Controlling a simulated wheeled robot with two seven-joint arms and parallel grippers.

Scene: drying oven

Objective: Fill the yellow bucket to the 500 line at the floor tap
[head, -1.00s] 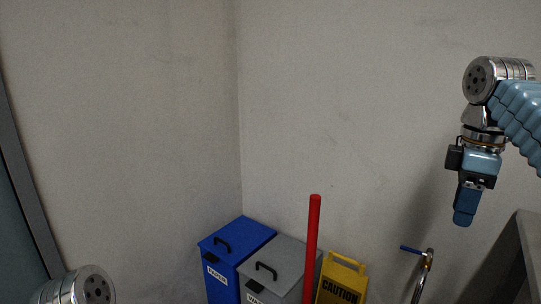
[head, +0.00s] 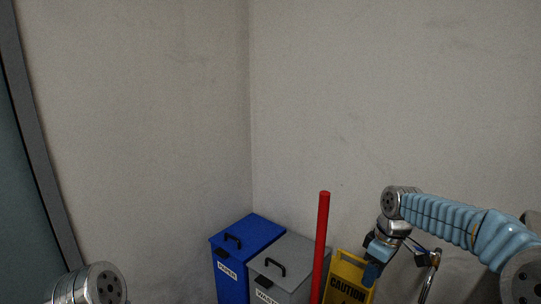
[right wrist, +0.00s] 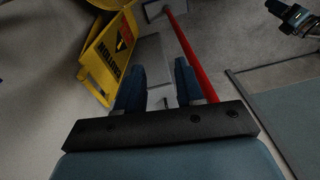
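The floor tap (head: 430,268), a metal pipe with a blue lever, stands against the right wall in the head view, partly behind my right arm. My right gripper (head: 371,276) points down in front of the yellow caution sign, left of the tap. In the right wrist view its two blue fingers (right wrist: 158,88) are apart with nothing between them. What looks like my left gripper (right wrist: 293,17) shows at the upper right, too small to read.
The yellow caution sign (head: 347,277) stands beside a red pole (head: 322,240), which also shows in the right wrist view (right wrist: 190,55). A blue bin (head: 246,240) and a grey bin (head: 292,255) fill the corner. Grey floor (right wrist: 225,35) is bare right of the pole.

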